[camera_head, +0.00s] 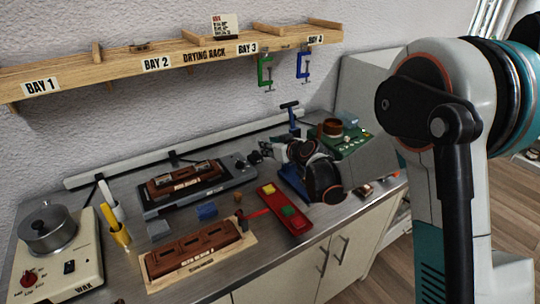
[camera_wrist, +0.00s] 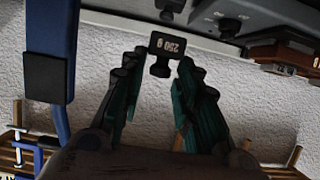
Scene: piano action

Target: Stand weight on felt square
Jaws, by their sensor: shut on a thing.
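My gripper (camera_wrist: 160,72) is shut on a black weight (camera_wrist: 165,46) marked "250 g", which it holds between its fingertips. The text reads upside down in the wrist view. In the head view my gripper (camera_head: 262,152) is above the back right end of a black device (camera_head: 160,210), with the dark weight hard to make out at its tip. A red tray (camera_head: 266,206) holds a small yellow piece (camera_head: 268,189) and a green piece (camera_head: 288,211). I cannot tell which piece, if any, is the felt square.
A brown wooden block (camera_head: 190,250) lies at the front. Blue (camera_head: 207,210) and grey (camera_head: 158,229) blocks sit behind it. A wax pot (camera_head: 47,228) stands at left. A wooden rack (camera_head: 190,58) runs along the wall. A green machine (camera_head: 345,137) is at right.

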